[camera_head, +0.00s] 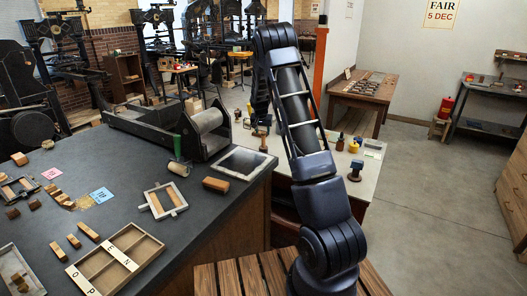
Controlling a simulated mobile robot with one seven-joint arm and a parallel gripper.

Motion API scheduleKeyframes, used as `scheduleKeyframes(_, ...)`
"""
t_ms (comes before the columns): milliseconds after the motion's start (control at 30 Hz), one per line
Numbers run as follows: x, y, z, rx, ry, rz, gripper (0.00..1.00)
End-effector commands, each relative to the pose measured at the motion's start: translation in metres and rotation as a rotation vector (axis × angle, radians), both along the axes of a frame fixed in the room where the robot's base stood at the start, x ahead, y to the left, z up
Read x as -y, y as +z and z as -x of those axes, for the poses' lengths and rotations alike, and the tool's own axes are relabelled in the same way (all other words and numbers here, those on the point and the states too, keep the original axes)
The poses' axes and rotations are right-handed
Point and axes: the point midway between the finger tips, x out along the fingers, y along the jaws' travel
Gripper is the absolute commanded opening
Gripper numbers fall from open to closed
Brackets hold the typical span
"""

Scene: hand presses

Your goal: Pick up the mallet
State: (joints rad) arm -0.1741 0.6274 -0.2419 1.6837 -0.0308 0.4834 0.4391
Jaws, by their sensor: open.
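My gripper (261,126) hangs partly behind my own arm in the upper middle of the head view, over the pale table (372,154). It is open, and its fingers are small and dark. A small brown upright object (264,143) stands on that table just below the gripper. It may be the mallet, but its shape is too small to be sure. I cannot tell whether the fingers are around it or above it. A pale cylinder (178,169) lies on the dark table at left, below a green upright piece; I cannot tell whether these belong together.
A dark bottle (340,142) and a dark-knobbed piece (355,170) stand on the pale table, right of my arm. The dark table (110,195) holds a press (165,127), a brown block (215,184) and a divided tray (118,257). Open floor (425,190) lies at right.

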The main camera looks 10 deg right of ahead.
Motion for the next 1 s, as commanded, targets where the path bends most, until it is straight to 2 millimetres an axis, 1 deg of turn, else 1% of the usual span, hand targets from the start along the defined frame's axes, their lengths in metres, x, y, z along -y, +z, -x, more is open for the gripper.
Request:
scheduleKeyframes(33,0.001,-0.007,-0.003,-0.001,0.000,0.000,0.48)
scheduleKeyframes(100,0.002,-0.013,-0.005,0.000,0.000,-0.001,0.48)
scheduleKeyframes(267,0.004,-0.019,-0.009,0.001,0.000,0.000,0.48)
scheduleKeyframes(367,0.007,-0.027,-0.013,0.000,-0.001,0.000,0.48)
scheduleKeyframes(600,0.013,-0.055,-0.027,-0.001,0.000,0.000,0.48)
scheduleKeyframes(700,0.015,-0.060,-0.030,0.001,0.000,0.000,0.48)
scheduleKeyframes(900,0.015,-0.060,-0.030,0.001,0.000,0.000,0.48)
scheduleKeyframes(967,0.014,-0.060,-0.030,0.001,0.000,0.000,0.36)
scheduleKeyframes(1000,0.014,-0.060,-0.030,0.001,0.000,0.000,0.28)
